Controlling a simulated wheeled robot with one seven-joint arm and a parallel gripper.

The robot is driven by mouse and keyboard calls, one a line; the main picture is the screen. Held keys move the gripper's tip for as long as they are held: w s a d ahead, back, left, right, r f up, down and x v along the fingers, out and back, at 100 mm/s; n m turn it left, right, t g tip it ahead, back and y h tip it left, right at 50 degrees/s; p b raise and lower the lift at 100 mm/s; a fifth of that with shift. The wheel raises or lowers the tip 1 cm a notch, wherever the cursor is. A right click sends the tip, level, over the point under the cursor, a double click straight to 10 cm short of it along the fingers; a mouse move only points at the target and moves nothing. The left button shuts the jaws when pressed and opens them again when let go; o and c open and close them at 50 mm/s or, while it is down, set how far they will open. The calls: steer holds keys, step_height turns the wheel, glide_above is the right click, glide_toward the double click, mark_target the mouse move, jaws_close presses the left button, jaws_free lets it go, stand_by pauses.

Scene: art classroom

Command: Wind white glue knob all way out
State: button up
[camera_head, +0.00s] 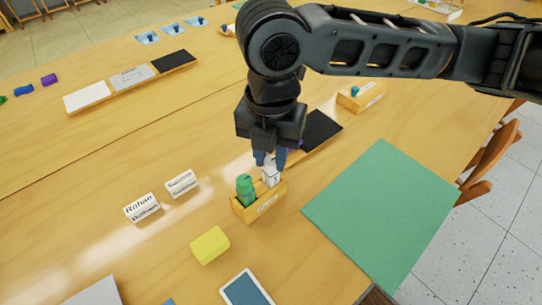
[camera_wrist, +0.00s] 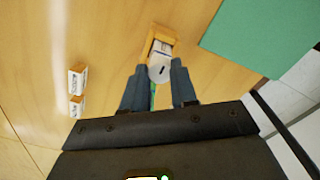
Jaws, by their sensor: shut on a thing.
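The white glue stick (camera_head: 270,177) stands upright in a small wooden holder (camera_head: 264,208), to the right of a green glue stick (camera_head: 245,188). My gripper (camera_head: 270,158) comes down from above with its blue-grey fingers shut on the top of the white glue stick. In the wrist view, my gripper (camera_wrist: 160,70) has a finger on each side of the white glue stick (camera_wrist: 161,73). The wooden holder (camera_wrist: 153,43) shows beyond it. The fingers partly hide the knob, and I cannot tell how far the glue is wound out.
A green sheet (camera_head: 380,210) lies right of the holder, and a yellow block (camera_head: 210,245) lies in front. Two name cards (camera_head: 142,207) (camera_head: 181,184) stand to the left. A black pad (camera_head: 322,130) and another wooden holder (camera_head: 361,97) are behind.

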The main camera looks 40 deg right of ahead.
stand_by(0.5)
steer(key=shift+r+m+p, duration=0.1)
steer(key=shift+m+p, duration=1.45)
steer(key=shift+m, duration=1.25)
steer(key=shift+m+p, duration=1.45)
steer(key=shift+m, duration=1.45)
steer(key=o, duration=1.5)
